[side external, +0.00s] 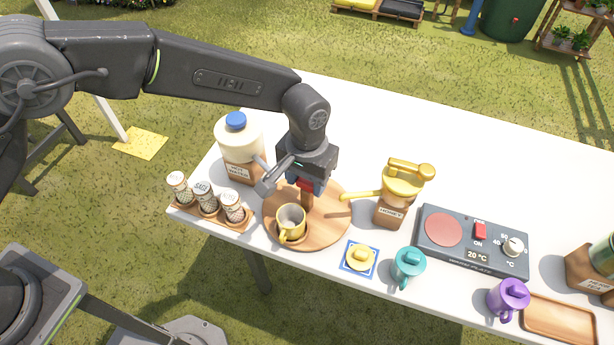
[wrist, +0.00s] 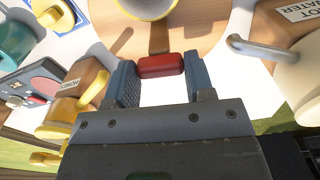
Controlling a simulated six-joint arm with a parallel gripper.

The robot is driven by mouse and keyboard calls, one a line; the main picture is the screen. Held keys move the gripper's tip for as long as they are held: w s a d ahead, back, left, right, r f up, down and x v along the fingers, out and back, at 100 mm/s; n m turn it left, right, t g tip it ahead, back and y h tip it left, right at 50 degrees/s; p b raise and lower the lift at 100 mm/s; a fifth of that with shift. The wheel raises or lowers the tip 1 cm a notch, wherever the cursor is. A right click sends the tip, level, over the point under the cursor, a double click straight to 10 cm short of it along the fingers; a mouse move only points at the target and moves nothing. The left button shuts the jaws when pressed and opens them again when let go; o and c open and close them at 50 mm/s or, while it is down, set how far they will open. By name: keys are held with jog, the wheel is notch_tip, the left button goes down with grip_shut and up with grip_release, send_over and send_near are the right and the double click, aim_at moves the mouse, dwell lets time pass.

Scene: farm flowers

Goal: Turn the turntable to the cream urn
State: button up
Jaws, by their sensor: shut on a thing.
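The turntable (side external: 335,222) is a round wooden disc on the white table; it also shows in the wrist view (wrist: 204,22). A red grip (wrist: 160,66) stands out from it on a brown wooden bar. My gripper (side external: 306,184) is shut on the red grip, its two blue-grey fingers (wrist: 160,76) at the grip's ends. A yellow cup (side external: 291,221) stands upright near the turntable's front-left edge. The cream urn (side external: 240,145) has a blue lid and a wooden base, behind and left of the turntable. Its grey spout points toward the turntable; my gripper partly hides this area.
A yellow honey pot (side external: 401,185) on a wooden stand is right of the turntable, its spout reaching over the edge. Spice jars (side external: 206,197) stand at left.

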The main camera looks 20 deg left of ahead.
jog(key=shift+r+m, duration=0.1)
jog(key=shift+m, duration=8.1)
jog(key=o, duration=1.3)
jog(key=shift+r, duration=6.9)
